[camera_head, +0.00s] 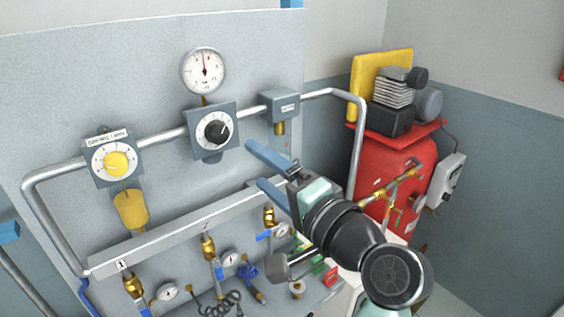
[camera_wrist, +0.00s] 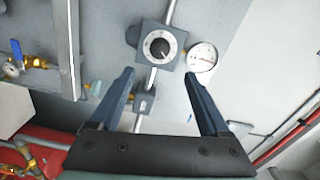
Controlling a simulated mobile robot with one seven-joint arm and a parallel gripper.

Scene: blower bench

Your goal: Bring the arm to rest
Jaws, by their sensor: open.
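My gripper (camera_head: 258,172) is in front of the grey panel (camera_head: 75,75), right of centre in the head view. Its two blue-grey fingers are spread apart with nothing between them, and they point toward the panel. In the wrist view my gripper (camera_wrist: 160,95) also shows open and empty. Beyond its fingertips are a black knob (camera_wrist: 160,46) on a blue-grey box and a round white gauge (camera_wrist: 202,57). The fingers appear apart from the pipework. My arm reaches in from the lower right of the head view and hides part of the panel's lower right.
A yellow knob (camera_head: 116,164) and the black knob (camera_head: 213,131) sit along a grey pipe. The gauge (camera_head: 204,72) stands above. A manifold bar (camera_head: 160,243) with brass valves runs below. A red compressor tank (camera_head: 385,170) stands at the right, close behind my arm.

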